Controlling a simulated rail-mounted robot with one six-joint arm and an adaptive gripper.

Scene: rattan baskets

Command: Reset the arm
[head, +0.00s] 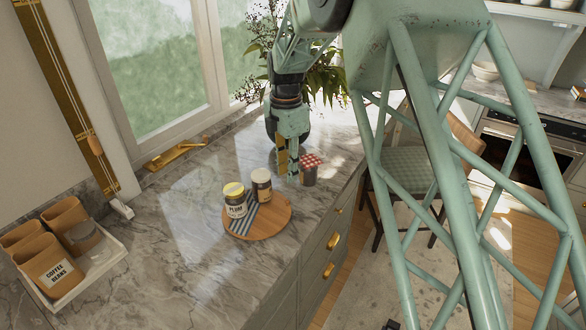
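My arm reaches down from the top of the head view. My gripper (288,171) points down over the marble counter, just left of a jar with a red checked lid (310,171). The fingertips are small, and how far apart they are is unclear. I cannot tell whether the gripper touches that jar; no object is clearly seen held.
A leafy plant (325,82) stands behind the gripper, by the window. A white tray (100,267) with brown containers, one labelled coffee beans (50,266), sits at the left. A striped cloth (241,222) lies on the board. A chair (405,172) stands right of the counter (180,240).

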